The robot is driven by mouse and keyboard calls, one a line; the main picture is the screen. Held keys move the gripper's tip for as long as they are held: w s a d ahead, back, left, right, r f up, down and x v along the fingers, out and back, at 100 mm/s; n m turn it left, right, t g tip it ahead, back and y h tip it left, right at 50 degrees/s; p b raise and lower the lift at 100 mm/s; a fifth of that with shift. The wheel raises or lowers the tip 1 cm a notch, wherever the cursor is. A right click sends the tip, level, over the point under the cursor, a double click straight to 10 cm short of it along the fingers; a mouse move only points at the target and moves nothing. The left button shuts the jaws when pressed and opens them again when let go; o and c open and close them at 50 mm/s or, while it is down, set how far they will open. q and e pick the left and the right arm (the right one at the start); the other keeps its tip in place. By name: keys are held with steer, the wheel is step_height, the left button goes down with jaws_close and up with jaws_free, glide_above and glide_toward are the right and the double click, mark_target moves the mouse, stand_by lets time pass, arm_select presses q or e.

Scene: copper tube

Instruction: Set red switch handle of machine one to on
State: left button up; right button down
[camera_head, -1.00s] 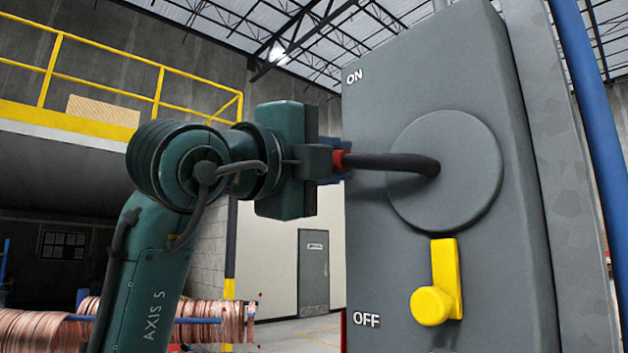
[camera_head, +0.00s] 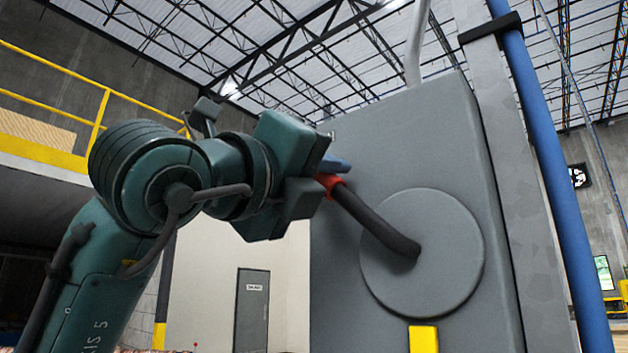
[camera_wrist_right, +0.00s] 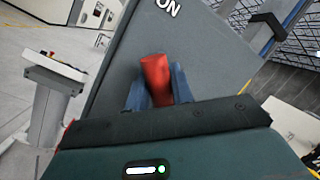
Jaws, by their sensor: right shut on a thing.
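The switch handle is a dark bent lever (camera_head: 375,222) with a red end (camera_head: 328,185). It comes out of a round grey disc (camera_head: 425,255) on a tall grey switch box (camera_head: 345,150). The lever slants up and to the left from the disc. My right gripper (camera_head: 333,172) is shut on the red end, its blue fingers partly hidden in the head view. In the right wrist view the red end (camera_wrist_right: 156,80) sits between both blue fingers (camera_wrist_right: 158,90), just below the "ON" label (camera_wrist_right: 168,6). My left gripper is in neither view.
A yellow latch (camera_head: 423,338) shows below the disc, cut off by the frame. A blue pipe (camera_head: 550,180) runs beside the box on the right. A white stand with a control panel (camera_wrist_right: 50,85) is in the wrist view's left.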

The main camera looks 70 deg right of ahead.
steer(key=shift+r, duration=0.1)
steer(key=c, duration=1.2)
jaws_free()
steer(key=shift+s, duration=0.1)
steer(key=b+v, duration=0.3)
steer(key=v, duration=1)
steer(key=shift+a, duration=0.15)
